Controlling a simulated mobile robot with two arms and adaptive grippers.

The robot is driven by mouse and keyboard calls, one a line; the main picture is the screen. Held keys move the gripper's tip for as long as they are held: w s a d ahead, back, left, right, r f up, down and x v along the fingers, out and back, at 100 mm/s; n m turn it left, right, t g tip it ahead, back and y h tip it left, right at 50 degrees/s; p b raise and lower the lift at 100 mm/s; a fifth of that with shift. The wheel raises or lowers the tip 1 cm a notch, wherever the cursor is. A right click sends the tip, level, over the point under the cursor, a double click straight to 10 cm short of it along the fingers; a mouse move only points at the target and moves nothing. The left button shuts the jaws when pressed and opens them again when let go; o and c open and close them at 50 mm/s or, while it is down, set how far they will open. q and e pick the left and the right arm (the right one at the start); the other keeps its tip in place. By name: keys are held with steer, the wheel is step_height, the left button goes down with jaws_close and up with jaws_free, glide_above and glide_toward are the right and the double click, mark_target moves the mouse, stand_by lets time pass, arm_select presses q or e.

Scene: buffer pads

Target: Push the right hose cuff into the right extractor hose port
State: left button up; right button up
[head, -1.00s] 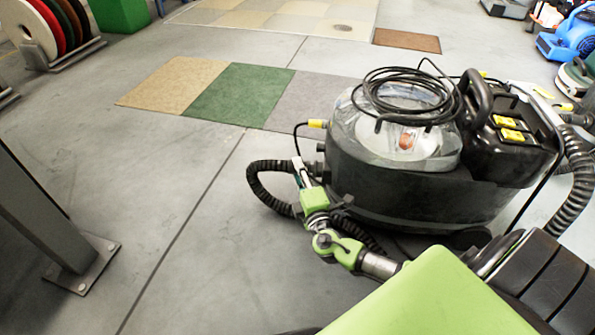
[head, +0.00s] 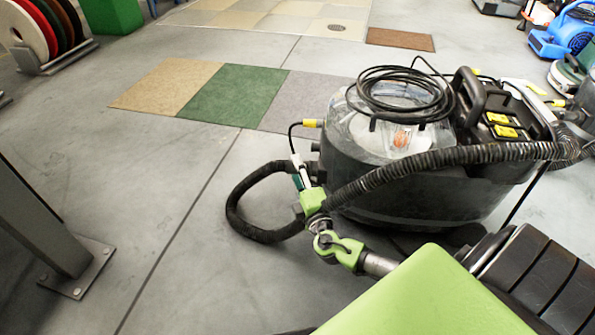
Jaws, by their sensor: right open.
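The black and grey extractor (head: 420,190) stands on the floor right of centre. A black ribbed hose (head: 236,205) loops out from its left side, and a ribbed length (head: 450,157) runs across the machine's front to the right. The hose's upper end goes behind my right gripper (head: 297,162), beside the extractor's lower left side. My right gripper is open, its fingers pointing up next to that end. The gripper hides the cuff and the hose port, so I cannot tell whether the cuff is in it. My left gripper is not in view.
A yellow plug (head: 309,123) with a black cord sits on the extractor's left side, just above my gripper. A grey post with a base plate (head: 78,267) stands at left. Carpet tiles (head: 225,95) lie behind. The floor between is clear.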

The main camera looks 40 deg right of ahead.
steer(key=v, duration=1.1)
steer(key=shift+s, duration=0.4)
steer(key=shift+a+r, duration=0.1)
